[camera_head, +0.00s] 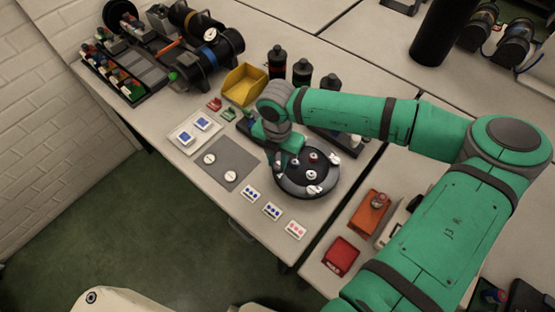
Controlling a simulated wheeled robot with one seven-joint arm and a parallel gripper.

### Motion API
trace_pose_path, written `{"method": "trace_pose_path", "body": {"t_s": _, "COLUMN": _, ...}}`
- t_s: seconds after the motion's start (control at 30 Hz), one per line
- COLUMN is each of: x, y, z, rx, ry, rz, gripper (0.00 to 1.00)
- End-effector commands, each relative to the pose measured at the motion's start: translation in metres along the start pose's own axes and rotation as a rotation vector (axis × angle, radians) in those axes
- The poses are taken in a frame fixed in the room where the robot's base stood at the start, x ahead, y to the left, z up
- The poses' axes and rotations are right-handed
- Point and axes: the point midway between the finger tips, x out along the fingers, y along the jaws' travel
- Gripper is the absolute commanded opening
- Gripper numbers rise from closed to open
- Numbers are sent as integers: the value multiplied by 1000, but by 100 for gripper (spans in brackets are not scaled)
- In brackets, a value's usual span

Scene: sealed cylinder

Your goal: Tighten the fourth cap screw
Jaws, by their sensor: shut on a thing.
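A round black cylinder end (309,190) stands on the bench, with several small pale and dark fittings on its top. A white fitting (332,159) sits at its upper right edge, and another (312,190) near its lower middle. Single cap screws are too small to tell apart. My gripper (283,160) points down at the left edge of the cylinder's top. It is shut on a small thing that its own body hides. I cannot tell whether that thing touches the cylinder.
A grey mat (225,173) with two white discs and a white tray (194,131) lie to the left. Cards (272,211) lie in front. A yellow bin (243,85) and dark bottles (277,62) stand behind.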

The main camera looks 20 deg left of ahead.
Motion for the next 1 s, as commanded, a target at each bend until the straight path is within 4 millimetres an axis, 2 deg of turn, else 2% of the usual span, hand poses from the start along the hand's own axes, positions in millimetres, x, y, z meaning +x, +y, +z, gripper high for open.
{"method": "trace_pose_path", "body": {"t_s": 0.57, "x": -2, "y": 0, "z": 3, "rx": 36, "ry": -7, "rz": 0, "gripper": 0}}
{"method": "trace_pose_path", "body": {"t_s": 0.6, "x": -2, "y": 0, "z": 3, "rx": 36, "ry": -7, "rz": 0, "gripper": 26}}
{"method": "trace_pose_path", "body": {"t_s": 0.67, "x": -2, "y": 0, "z": 3, "rx": 36, "ry": -6, "rz": 0, "gripper": 40}}
{"method": "trace_pose_path", "body": {"t_s": 1.0, "x": -3, "y": 0, "z": 1, "rx": 34, "ry": -3, "rz": 0, "gripper": 40}}
